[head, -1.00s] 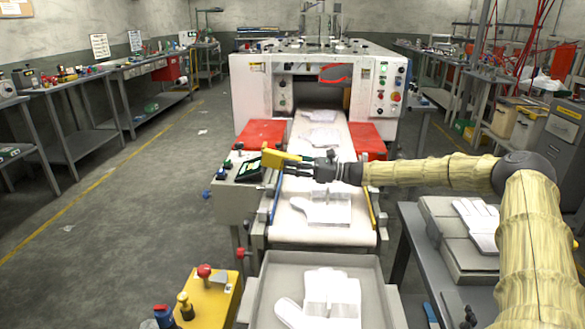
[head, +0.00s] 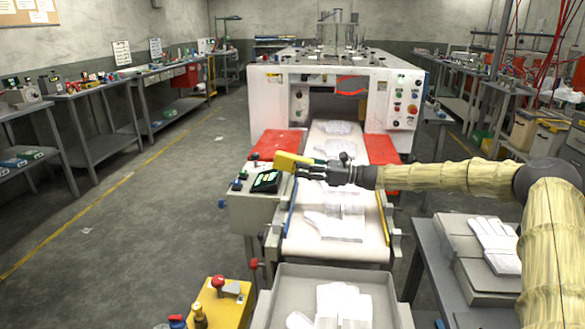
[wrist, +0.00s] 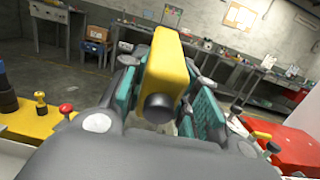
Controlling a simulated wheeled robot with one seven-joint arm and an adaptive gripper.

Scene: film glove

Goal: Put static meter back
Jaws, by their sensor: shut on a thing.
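The static meter appears to be the yellow block-shaped device (head: 289,161) with a dark round end, held by my gripper (head: 305,170). It also shows in the wrist view (wrist: 168,68), upright between the two teal-padded fingers of my gripper (wrist: 168,85). My gripper is shut on it above the left edge of the conveyor, beside the grey control box (head: 250,208). A dark device with a green screen (head: 266,181) sits on top of that box, just left of and below the meter. I cannot tell whether the meter touches it.
White gloves in film lie on the conveyor (head: 300,246), which runs into a white machine (head: 265,100). A grey tray (head: 262,312) with a glove stands in front. A yellow box with knobs (head: 228,305) is at the lower left. A side table (head: 421,252) stands right.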

